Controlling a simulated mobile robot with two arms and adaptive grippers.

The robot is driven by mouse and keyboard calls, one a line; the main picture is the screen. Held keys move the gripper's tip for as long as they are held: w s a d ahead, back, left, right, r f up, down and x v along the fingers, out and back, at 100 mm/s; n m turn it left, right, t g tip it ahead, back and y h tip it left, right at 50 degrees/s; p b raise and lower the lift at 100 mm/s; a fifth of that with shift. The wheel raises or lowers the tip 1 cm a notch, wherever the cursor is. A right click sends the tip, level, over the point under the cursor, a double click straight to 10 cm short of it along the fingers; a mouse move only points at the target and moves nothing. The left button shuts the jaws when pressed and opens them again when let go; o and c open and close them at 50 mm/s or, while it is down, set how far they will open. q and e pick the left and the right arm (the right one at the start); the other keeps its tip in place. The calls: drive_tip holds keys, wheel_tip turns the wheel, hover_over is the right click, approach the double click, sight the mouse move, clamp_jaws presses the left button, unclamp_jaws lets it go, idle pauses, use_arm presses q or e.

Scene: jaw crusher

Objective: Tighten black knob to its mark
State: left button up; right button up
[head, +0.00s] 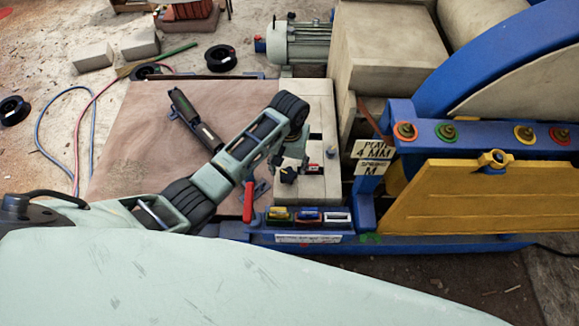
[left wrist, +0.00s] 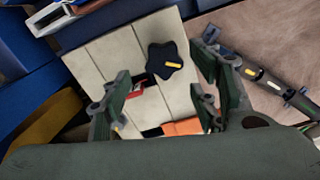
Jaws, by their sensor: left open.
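The black star-shaped knob (left wrist: 167,61) has a yellow stripe on top and sits on a pale block of several slabs (left wrist: 100,50). It also shows in the head view (head: 288,175), partly under my gripper. A small red-and-white marker (left wrist: 135,90) lies to the lower left of the knob in the left wrist view. The yellow stripe does not point at it. My left gripper (left wrist: 163,75) is open and empty, its fingers on either side of the knob and apart from it. In the head view, the left gripper (head: 290,158) hangs just above the knob.
A blue tray with coloured blocks (head: 308,216) and a red handle (head: 248,202) are at the near side. A dark tool (head: 196,118) lies on the brown board (head: 130,145). The blue frame with a yellow guard (head: 480,198) stands to the right.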

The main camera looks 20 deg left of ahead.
sight(289, 174)
use_arm(q)
wheel_tip(289, 174, down, 3)
drive_tip(key=shift+w+a+f, duration=0.1)
drive_tip(key=shift+f, duration=0.55)
use_arm(e)
drive_tip(key=s+g, duration=0.1)
drive_tip(key=s, duration=0.4)
use_arm(q)
drive_tip(key=shift+f, duration=0.65)
drive_tip(key=c, duration=0.4)
drive_tip(key=shift+c, duration=1.2)
drive_tip(key=c, duration=0.4)
drive_tip(key=shift+c, duration=0.5)
use_arm(e)
drive_tip(key=shift+t, duration=0.4)
drive_tip(key=shift+w, duration=2)
